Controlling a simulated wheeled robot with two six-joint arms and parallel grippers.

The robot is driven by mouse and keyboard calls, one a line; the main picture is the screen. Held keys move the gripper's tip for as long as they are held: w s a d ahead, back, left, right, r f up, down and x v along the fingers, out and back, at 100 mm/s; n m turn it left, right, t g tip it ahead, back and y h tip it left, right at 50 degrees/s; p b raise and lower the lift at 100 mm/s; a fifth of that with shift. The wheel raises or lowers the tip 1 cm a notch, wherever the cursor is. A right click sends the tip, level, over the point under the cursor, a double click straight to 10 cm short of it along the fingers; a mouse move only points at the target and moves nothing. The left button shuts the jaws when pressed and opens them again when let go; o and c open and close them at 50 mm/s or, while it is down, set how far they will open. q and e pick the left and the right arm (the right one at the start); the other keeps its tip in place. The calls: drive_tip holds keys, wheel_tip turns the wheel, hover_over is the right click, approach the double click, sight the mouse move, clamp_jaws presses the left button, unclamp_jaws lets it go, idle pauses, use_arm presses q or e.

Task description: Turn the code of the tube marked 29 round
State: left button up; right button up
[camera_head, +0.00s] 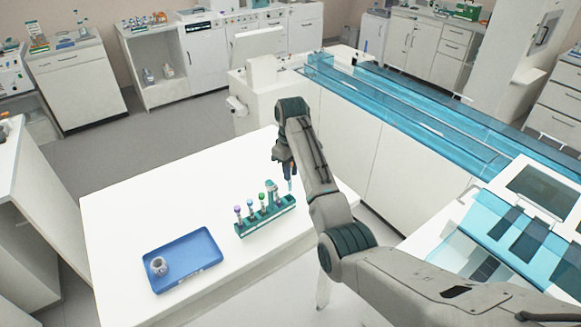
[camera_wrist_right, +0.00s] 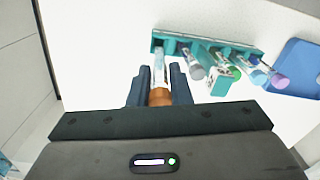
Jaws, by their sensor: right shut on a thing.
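My right gripper (camera_head: 288,172) is shut on an orange-capped tube (camera_head: 291,185), which hangs down from it near the right end of the teal rack (camera_head: 266,231). In the right wrist view the orange cap (camera_wrist_right: 159,97) is between the fingers and the pale tube body (camera_wrist_right: 160,66) points to the rack. I cannot tell if the tube's lower end is clear of the rack. Several other tubes stand in the rack, among them a purple-capped one (camera_head: 237,209) and a green-capped one (camera_head: 250,204). I cannot read a 29 or a code on any tube. My left gripper is out of view.
A blue tray (camera_head: 205,272) with a small grey-white ring-shaped object (camera_head: 158,265) lies left of the rack on the white table (camera_head: 120,212). The table's back left is bare. A white machine with a blue clear cover (camera_head: 400,105) stands behind on the right.

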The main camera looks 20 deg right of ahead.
sight(290, 190)
drive_tip(key=shift+f+b, duration=0.35)
drive_tip(key=shift+f, duration=2.65)
drive_tip(key=shift+r+n+p, duration=0.1)
drive_tip(key=shift+n+p, duration=0.45)
drive_tip(key=shift+n, duration=0.75)
drive_tip(key=n, duration=0.3)
drive_tip(key=shift+n, duration=0.4)
drive_tip(key=n, duration=0.5)
drive_tip(key=shift+w+n, duration=0.1)
drive_tip(key=shift+n, duration=0.2)
drive_tip(key=shift+f, duration=0.3)
